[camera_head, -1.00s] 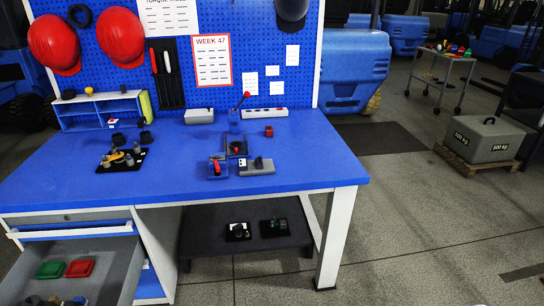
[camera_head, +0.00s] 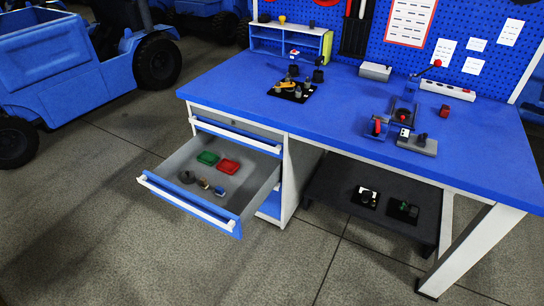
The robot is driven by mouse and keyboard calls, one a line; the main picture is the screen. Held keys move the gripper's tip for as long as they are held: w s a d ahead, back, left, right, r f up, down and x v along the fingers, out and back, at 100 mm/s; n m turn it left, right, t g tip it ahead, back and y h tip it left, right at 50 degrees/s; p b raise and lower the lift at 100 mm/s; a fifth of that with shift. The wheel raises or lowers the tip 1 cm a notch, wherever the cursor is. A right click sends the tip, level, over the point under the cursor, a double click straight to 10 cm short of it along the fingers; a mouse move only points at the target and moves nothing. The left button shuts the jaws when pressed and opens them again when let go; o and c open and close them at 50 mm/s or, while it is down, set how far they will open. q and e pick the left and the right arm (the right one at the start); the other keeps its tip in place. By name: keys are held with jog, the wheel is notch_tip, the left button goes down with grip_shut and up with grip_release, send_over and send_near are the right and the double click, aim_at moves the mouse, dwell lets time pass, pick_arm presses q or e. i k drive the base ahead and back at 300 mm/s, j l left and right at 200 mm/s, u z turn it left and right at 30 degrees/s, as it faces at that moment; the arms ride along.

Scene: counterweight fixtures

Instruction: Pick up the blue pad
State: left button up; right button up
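No large blue pad stands out. A small blue piece (camera_head: 220,191) lies in the open drawer (camera_head: 259,191), near its front right; it is too small to tell whether it is the pad. On the blue bench top, a small dark fixture with a blue and red part (camera_head: 377,127) stands beside a grey block fixture (camera_head: 417,144). Neither of my grippers is in view.
The blue workbench (camera_head: 330,110) carries a black tray of small parts (camera_head: 291,90), a small blue shelf (camera_head: 290,40) and a power strip (camera_head: 447,90). A dark lower shelf (camera_head: 330,190) holds two small fixtures. The floor before the drawer is clear; a blue vehicle (camera_head: 70,75) stands left.

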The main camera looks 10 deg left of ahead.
aim_at(219, 192)
jog(key=i+j+z, duration=0.1)
jog(key=j, duration=0.35)
jog(key=i+j+z, duration=0.15)
jog(key=j, duration=0.3)
jog(key=i+j+z, duration=0.1)
jog(key=j, duration=0.4)
jog(key=i+j+z, duration=0.1)
jog(key=j, duration=0.35)
jog(key=i+j+z, duration=0.15)
jog(key=j, duration=0.35)
